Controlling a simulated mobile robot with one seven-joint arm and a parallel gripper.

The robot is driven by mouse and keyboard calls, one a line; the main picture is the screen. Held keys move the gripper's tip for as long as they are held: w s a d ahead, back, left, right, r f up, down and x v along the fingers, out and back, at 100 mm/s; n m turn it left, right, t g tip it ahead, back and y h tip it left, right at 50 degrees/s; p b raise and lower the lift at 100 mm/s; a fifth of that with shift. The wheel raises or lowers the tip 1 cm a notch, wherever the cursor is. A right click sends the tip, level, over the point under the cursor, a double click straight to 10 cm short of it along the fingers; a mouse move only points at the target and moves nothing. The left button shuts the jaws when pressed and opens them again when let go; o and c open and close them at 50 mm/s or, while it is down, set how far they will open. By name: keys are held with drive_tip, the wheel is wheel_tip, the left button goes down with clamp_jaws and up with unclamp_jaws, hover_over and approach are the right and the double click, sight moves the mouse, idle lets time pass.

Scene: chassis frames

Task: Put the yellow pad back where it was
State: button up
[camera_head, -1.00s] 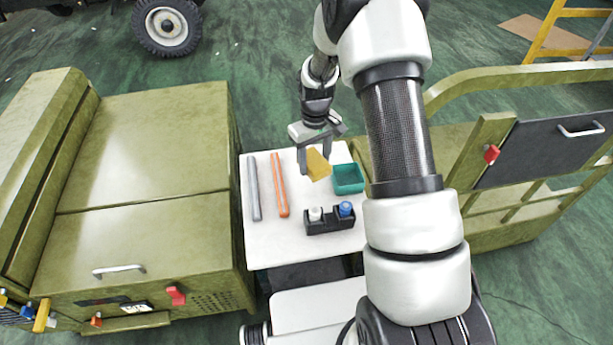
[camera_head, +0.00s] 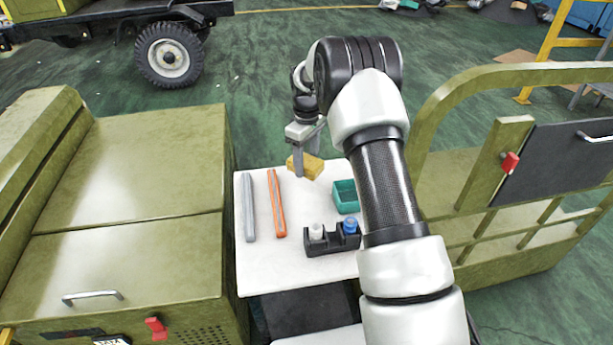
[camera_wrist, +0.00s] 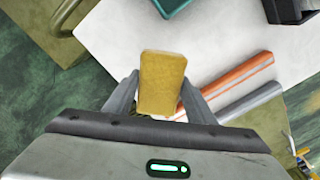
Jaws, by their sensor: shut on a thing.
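The yellow pad (camera_head: 306,166) is a thick yellow block, held between the two fingers of my gripper (camera_head: 306,170) above the far part of the white table top (camera_head: 290,260). In the wrist view the yellow pad (camera_wrist: 161,83) stands between the fingertips, with a finger against each side. My gripper (camera_wrist: 158,95) is shut on it. The pad appears clear of the table, but the exact gap cannot be told. My arm hides part of the table's right side.
A teal open bin (camera_head: 345,196) stands right of the pad. A black holder (camera_head: 333,240) carries a white-capped and a blue-capped bottle. A grey bar (camera_head: 249,207) and an orange bar (camera_head: 277,203) lie at left. Green cabinets (camera_head: 130,250) and a green railed frame (camera_head: 510,200) flank the table.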

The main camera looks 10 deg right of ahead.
sight(307, 182)
drive_tip(key=shift+f+b, duration=0.45)
drive_tip(key=shift+f, duration=1.8)
drive_tip(key=shift+f, duration=0.2)
drive_tip(key=o, duration=1)
drive_tip(key=shift+r, duration=0.15)
